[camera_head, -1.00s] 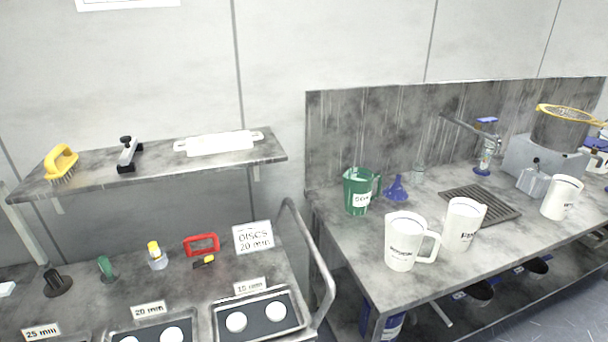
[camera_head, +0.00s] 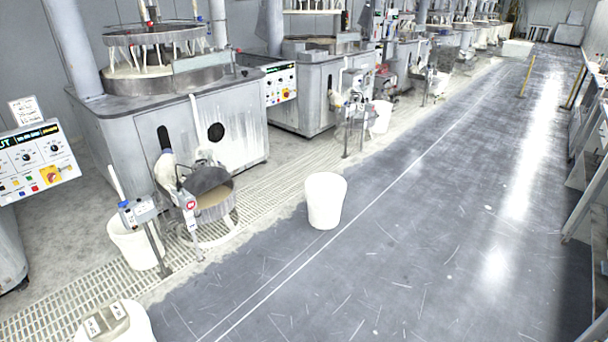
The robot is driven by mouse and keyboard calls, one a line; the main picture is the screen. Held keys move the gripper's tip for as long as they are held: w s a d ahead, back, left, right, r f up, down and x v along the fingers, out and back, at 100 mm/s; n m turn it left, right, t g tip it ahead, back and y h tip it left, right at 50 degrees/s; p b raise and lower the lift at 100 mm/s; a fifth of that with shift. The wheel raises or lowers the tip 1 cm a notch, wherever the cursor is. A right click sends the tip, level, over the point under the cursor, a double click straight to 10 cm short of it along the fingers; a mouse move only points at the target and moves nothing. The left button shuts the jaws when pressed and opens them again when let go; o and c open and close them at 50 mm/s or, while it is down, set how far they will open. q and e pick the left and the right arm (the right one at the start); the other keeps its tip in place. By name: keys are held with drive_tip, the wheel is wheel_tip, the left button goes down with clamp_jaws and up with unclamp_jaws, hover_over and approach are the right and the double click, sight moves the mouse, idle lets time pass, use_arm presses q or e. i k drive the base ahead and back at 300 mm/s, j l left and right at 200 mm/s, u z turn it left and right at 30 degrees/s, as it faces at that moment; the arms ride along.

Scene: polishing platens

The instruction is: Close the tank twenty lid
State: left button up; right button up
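A round grey tank (camera_head: 216,206) stands on the floor grating in front of the nearest polishing machine, left of the middle. Pale tan contents show through its open front top. A dark grey lid-like plate (camera_head: 205,180) stands tilted up over its rear left part. A small red and white tag (camera_head: 190,205) is on a post at the tank's left; I cannot read its number. Similar tank stations stand farther along the row, too small to read. Neither of my grippers is in view.
A white bucket (camera_head: 325,200) stands on the floor right of the tank. Another white bucket (camera_head: 134,245) and a post with a grey box (camera_head: 140,211) stand at its left. A pale labelled object (camera_head: 112,322) is at the bottom left. The dark aisle floor (camera_head: 400,240) is mostly clear.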

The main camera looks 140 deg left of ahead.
sight(205, 179)
drive_tip(key=u, duration=5.2)
drive_tip(key=i+u, duration=0.1)
drive_tip(key=i+l+z, duration=0.25)
drive_tip(key=i, duration=0.45)
drive_tip(key=i+z, duration=0.25)
drive_tip(key=i, duration=0.45)
drive_tip(key=i+u, duration=0.1)
drive_tip(key=i, duration=0.45)
drive_tip(key=i+l+u, duration=0.1)
drive_tip(key=i, duration=0.4)
drive_tip(key=i+l+u, duration=0.1)
drive_tip(key=i, duration=0.4)
drive_tip(key=i+l+u, duration=0.15)
drive_tip(key=i+u, duration=0.15)
drive_tip(key=u, duration=0.15)
drive_tip(key=i+l+u, duration=0.2)
drive_tip(key=u, duration=0.3)
drive_tip(key=i+l+u, duration=0.25)
drive_tip(key=u, duration=0.2)
drive_tip(key=i+l+u, duration=0.15)
drive_tip(key=l+u, duration=0.8)
drive_tip(key=i+j, duration=0.05)
